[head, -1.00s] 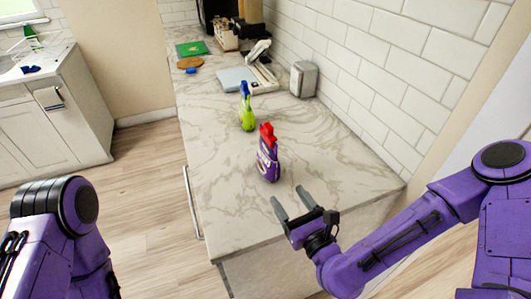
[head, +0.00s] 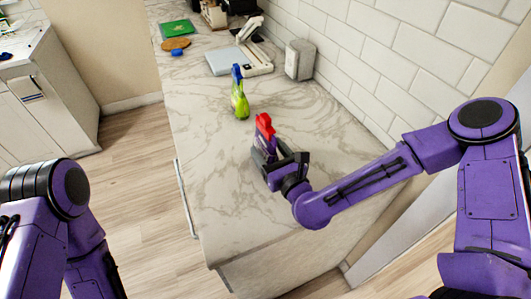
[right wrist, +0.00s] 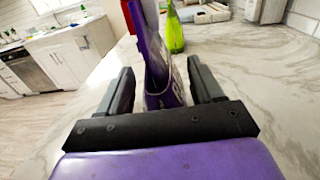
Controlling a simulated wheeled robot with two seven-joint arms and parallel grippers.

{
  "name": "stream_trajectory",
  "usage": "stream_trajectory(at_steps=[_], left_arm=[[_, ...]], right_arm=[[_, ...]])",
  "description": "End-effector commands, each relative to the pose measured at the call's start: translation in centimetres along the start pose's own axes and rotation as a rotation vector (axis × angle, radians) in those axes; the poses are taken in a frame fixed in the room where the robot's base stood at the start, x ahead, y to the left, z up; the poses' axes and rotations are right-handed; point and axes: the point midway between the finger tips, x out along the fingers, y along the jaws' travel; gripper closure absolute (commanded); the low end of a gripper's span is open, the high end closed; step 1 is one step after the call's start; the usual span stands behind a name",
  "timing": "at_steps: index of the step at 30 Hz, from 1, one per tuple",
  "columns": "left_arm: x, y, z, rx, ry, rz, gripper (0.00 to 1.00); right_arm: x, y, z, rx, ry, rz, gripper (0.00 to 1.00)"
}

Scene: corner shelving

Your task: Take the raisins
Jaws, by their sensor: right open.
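The raisins (head: 263,143) are a purple package with a red top, standing on the marble counter. My right gripper (head: 279,160) is at the package from the near side and partly hides its lower part. In the right wrist view, the raisins (right wrist: 157,62) stand between the two open fingers (right wrist: 160,80), with a visible gap on the right side. The upper part of the package is cut off there. My left arm shows at the left edge of the head view, but its gripper is out of view.
A green spray bottle with a blue top (head: 239,95) stands just behind the raisins. A grey box (head: 299,59) stands by the tiled wall, and a white and wooden device (head: 240,61) lies farther back. The counter (head: 205,150) is clear left of the raisins.

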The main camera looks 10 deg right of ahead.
Motion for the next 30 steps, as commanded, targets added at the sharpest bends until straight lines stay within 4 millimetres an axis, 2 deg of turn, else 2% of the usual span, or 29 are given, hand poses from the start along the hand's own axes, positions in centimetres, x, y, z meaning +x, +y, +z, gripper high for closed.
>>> stream_trajectory(at_steps=[1,4,11,12,17,26,30], left_arm=[[-0.8,-0.1,-0.3,0.000,0.000,0.000,0.33],[-1.0,-0.1,-0.4,0.000,0.000,0.000,0.33],[-0.9,-0.1,-0.4,0.000,0.000,0.000,0.33],[-0.9,-0.1,-0.4,0.000,0.000,0.000,0.33],[-0.9,-0.1,-0.4,0.000,0.000,0.000,0.33],[-0.8,-0.1,-0.3,0.000,0.000,0.000,0.33],[-0.3,0.0,-0.1,0.000,0.000,0.000,0.33]], right_arm=[[0.8,0.0,0.5,-0.002,0.000,0.000,0.34],[1.9,0.0,0.2,0.000,0.002,0.001,0.34],[2.1,0.0,0.0,0.001,0.000,0.000,0.34],[2.1,0.0,0.0,0.001,0.000,0.000,0.47],[2.1,0.0,0.0,0.000,0.001,0.000,0.99],[2.1,0.0,0.2,0.001,-0.001,0.001,1.00],[2.1,0.0,1.0,0.000,-0.004,0.001,1.00]])
